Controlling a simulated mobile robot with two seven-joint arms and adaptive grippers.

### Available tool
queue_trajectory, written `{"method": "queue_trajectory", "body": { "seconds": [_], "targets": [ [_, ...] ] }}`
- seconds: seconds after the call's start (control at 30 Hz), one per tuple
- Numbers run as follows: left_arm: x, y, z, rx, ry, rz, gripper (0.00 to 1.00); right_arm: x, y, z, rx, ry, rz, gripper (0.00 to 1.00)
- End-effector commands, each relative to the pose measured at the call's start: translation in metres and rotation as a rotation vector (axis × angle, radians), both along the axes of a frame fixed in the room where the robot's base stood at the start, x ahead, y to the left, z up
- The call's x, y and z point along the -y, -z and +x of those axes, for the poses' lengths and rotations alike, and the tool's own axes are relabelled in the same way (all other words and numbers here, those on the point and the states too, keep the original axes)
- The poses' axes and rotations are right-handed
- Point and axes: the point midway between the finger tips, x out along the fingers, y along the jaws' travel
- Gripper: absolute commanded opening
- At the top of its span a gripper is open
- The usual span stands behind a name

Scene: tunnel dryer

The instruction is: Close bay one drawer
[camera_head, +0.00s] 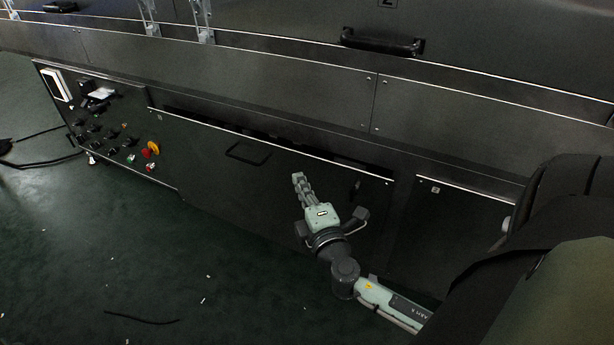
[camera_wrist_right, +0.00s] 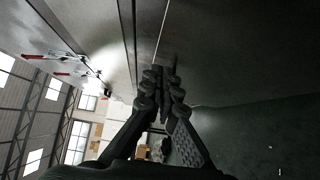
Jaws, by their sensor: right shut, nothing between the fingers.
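The bay one drawer appears to be the wide dark front panel (camera_head: 225,172) low on the machine, with a black bar handle (camera_head: 248,153) left of its middle. Its bright top edge stands out from the machine body, with a dark gap behind it, so it is partly open. My right gripper (camera_head: 298,178) is shut and empty, in front of the panel and right of the handle. I cannot tell whether it touches the panel. In the right wrist view the closed fingers (camera_wrist_right: 163,75) point along the panel (camera_wrist_right: 225,55) beside its bright edge. My left gripper is not in view.
A control panel (camera_head: 105,125) with knobs and a yellow-red emergency stop is at the left end. Another front panel (camera_head: 450,230) is at right, partly behind my arm. A black handle (camera_head: 382,43) sits higher up. The green floor (camera_head: 110,250) is open, with a cable and small scraps.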

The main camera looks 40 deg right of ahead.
Motion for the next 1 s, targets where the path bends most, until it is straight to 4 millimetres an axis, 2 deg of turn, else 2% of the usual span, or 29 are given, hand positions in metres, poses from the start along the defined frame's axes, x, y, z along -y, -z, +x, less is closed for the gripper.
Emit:
{"method": "queue_trajectory", "body": {
  "seconds": [0.03, 0.13, 0.23, 0.4, 0.87, 1.0],
  "targets": [
    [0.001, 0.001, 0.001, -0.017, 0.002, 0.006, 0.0, 0.005, -0.002, 0.012, 0.003, 0.0, -0.002, 0.0],
    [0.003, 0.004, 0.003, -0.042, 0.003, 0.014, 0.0, 0.012, -0.002, 0.03, 0.003, 0.0, -0.001, 0.0],
    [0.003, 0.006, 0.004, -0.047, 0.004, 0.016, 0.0, 0.029, 0.0, 0.033, -0.002, 0.0, -0.004, 0.0],
    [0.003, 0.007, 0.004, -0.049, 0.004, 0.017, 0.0, 0.043, 0.001, 0.039, -0.001, -0.002, -0.001, 0.0],
    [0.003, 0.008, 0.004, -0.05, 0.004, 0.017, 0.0, 0.049, 0.001, 0.041, -0.001, -0.001, 0.001, 0.0],
    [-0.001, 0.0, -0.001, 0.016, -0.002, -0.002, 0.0, 0.063, 0.002, 0.047, 0.0, 0.002, 0.001, 0.0]
  ]
}}
